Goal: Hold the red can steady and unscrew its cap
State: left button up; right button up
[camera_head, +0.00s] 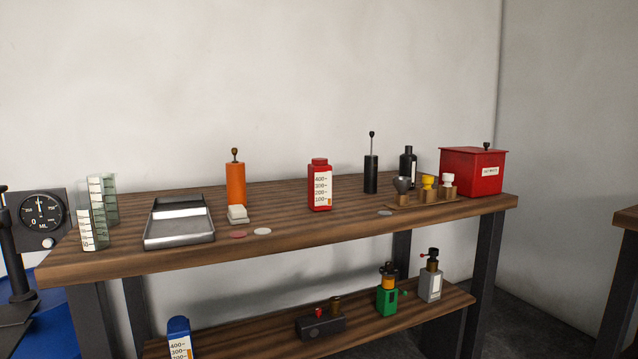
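The red can (313,187) stands upright near the middle of the wooden workbench. It has a white scale label on its front and a red cap (319,161) on top. The cap sits on the can. Neither of my grippers shows in the head view, and nothing touches the can.
An orange cylinder (236,185) and a metal tray (180,236) stand left of the can on the workbench (330,239). A black cylinder (371,175), a black bottle (408,168) and a red box (471,174) stand to its right. A lower shelf (260,345) holds several items.

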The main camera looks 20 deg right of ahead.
aim_at(320, 177)
jog(key=i+l+u, duration=0.15)
jog(key=l, duration=0.35)
jog(key=i+l+u, duration=0.2)
jog(key=l, duration=0.3)
jog(key=i+l+u, duration=0.15)
jog(key=l, duration=0.4)
jog(key=l+u, duration=0.15)
jog(key=l, duration=0.4)
